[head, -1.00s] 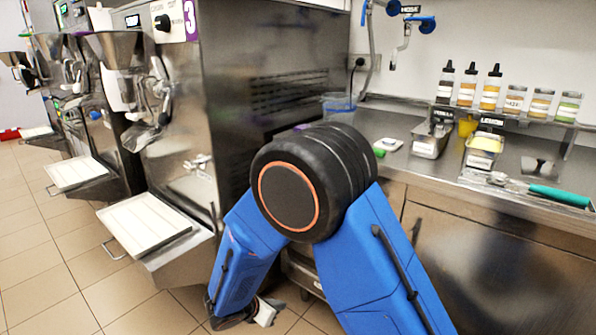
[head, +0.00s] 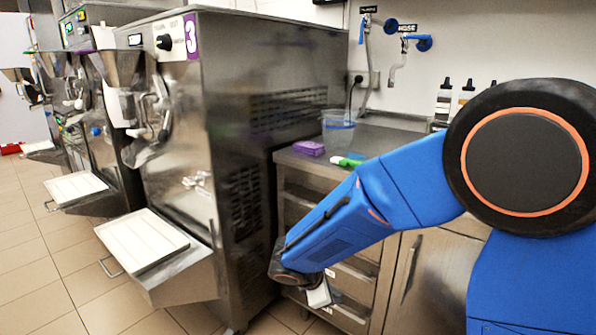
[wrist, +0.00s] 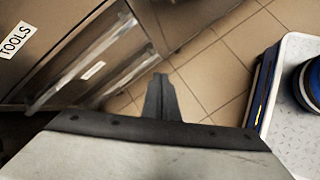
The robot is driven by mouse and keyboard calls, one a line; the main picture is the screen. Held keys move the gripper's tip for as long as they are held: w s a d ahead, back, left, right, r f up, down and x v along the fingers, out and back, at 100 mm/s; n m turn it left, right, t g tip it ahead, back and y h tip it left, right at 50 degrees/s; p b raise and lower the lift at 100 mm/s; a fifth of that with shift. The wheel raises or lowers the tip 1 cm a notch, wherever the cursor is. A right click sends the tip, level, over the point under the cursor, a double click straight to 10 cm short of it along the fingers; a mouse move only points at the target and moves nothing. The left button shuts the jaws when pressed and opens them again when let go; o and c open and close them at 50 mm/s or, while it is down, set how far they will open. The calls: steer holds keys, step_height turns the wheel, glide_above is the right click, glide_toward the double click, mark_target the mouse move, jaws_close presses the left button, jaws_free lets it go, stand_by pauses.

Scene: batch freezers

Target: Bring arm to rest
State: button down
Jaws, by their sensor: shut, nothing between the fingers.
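My arm is folded, with its blue forearm reaching down and left across the head view from the big black elbow joint at the right. My gripper (head: 326,300) hangs low in front of the steel drawers (head: 352,285), beside batch freezer 3 (head: 270,110). In the wrist view the dark fingers of my gripper (wrist: 160,97) are together, with nothing between them. Floor tiles show beyond the fingertips.
Freezer 3's white tray (head: 140,238) juts out at the left. The counter (head: 385,140) holds a clear tub (head: 338,133) and a purple block (head: 309,148). A drawer front labelled TOOLS (wrist: 16,40) is left in the wrist view. Open tiled floor lies at far left.

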steer(key=s+d+r+m+g+y, duration=0.1)
steer(key=s+d+r+m, duration=0.45)
steer(key=d, duration=0.35)
steer(key=s+d+r+m+y, duration=0.1)
steer(key=s+d+r+m, duration=0.2)
steer(key=s, duration=0.3)
steer(key=s+d+r+m+t+y, duration=0.1)
steer(key=s+d+r+m+y, duration=0.1)
steer(key=s+m, duration=0.4)
steer(key=s+d+r+m+y, duration=0.2)
steer(key=s+d+r+m, duration=0.2)
steer(key=s, duration=0.3)
steer(key=shift+s+d+r, duration=0.25)
steer(key=shift+s+d, duration=0.05)
